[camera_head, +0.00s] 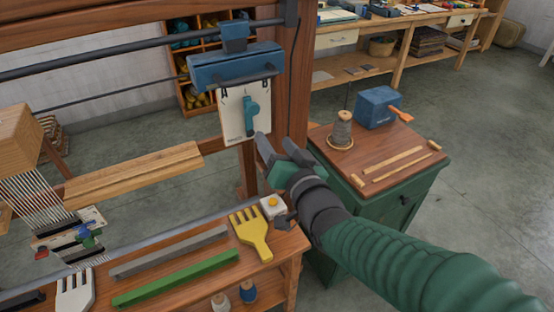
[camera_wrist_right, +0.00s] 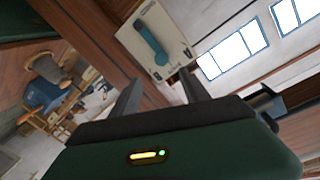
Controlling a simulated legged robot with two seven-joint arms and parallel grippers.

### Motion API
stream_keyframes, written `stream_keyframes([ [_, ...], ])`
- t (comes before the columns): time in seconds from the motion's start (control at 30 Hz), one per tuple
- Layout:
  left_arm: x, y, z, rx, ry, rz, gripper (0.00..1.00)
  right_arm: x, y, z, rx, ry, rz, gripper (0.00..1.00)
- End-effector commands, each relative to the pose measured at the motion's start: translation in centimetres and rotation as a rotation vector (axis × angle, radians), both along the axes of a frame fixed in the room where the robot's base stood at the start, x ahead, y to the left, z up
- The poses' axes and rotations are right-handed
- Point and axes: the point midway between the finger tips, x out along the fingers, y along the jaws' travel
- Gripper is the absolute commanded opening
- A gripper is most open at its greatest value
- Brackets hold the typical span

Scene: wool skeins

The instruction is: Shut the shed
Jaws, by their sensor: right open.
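A teal lever (camera_head: 250,115) is mounted on a white plate (camera_head: 232,118) below a blue housing (camera_head: 235,68) on the loom's upright. The lever stands roughly upright in the head view. In the right wrist view the lever (camera_wrist_right: 150,45) lies beyond the fingers, on its plate (camera_wrist_right: 172,32). My right gripper (camera_head: 276,147) is open and empty, just below and right of the plate, apart from the lever. White warp threads (camera_head: 38,195) hang below a wooden block (camera_head: 20,135) at the left. My left gripper is not in view.
A yellow comb (camera_head: 252,233), a green bar (camera_head: 175,278) and a grey bar (camera_head: 168,252) lie on the front bench. A green cabinet (camera_head: 385,205) at right carries a spool (camera_head: 342,128) and a blue box (camera_head: 377,106). The loom post (camera_head: 296,85) stands close to my gripper.

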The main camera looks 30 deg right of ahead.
Motion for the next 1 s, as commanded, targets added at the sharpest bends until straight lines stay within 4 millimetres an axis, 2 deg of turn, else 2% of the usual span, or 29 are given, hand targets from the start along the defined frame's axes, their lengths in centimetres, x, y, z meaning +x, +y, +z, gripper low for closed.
stream_keyframes([
  [0.07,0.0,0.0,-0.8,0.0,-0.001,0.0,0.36,-0.3,0.0,-0.2,0.0,-0.002,0.0,0.54],
  [0.5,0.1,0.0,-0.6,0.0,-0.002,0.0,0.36,-0.4,0.0,0.2,0.0,0.0,-0.001,0.54],
  [0.6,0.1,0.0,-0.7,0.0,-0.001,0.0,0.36,-0.4,0.1,-0.6,-0.005,0.025,0.001,0.54],
  [0.67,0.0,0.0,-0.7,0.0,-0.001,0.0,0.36,-0.3,0.2,-2.5,-0.023,0.089,0.007,0.54],
  [0.77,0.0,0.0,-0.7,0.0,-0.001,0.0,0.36,-1.0,0.8,-8.6,-0.082,0.302,0.037,0.54],
  [0.8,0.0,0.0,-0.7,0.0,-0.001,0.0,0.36,-1.7,1.1,-11.5,-0.111,0.407,0.058,0.54],
  [0.9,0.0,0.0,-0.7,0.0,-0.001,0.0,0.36,-4.4,1.8,-17.9,-0.183,0.655,0.123,0.54],
  [1.0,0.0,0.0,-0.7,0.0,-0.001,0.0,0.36,-7.7,2.3,-22.7,-0.242,0.865,0.198,0.54],
])
